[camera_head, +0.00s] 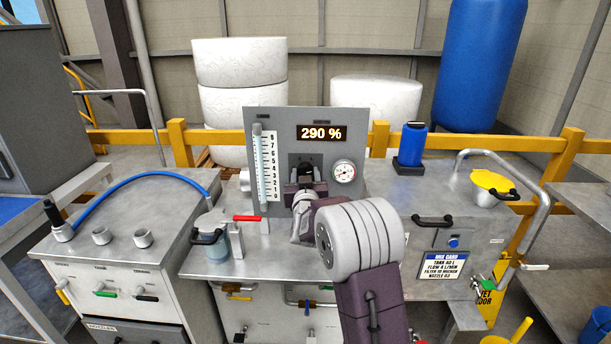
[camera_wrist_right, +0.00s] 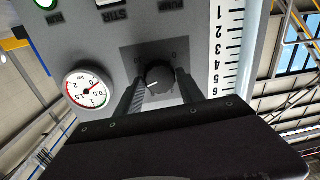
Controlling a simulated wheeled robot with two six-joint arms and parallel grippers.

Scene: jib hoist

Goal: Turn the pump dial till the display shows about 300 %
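The pump dial (camera_wrist_right: 158,75) is a round black knob with a white pointer mark, on a grey panel (camera_head: 260,118). In the head view it is mostly hidden behind my right gripper (camera_head: 305,174). In the right wrist view the fingers of my right gripper (camera_wrist_right: 160,80) stand on either side of the knob, close against it, and appear shut on it. The display (camera_head: 321,133) at the top of the panel reads 290 %. My left gripper is not in view.
A round gauge (camera_head: 344,171) sits right of the dial and a white level scale (camera_head: 268,168) left of it. A red-handled lever (camera_head: 247,218) and a clear jar (camera_head: 213,240) stand at the lower left. A blue bottle (camera_head: 412,145) stands right on the bench.

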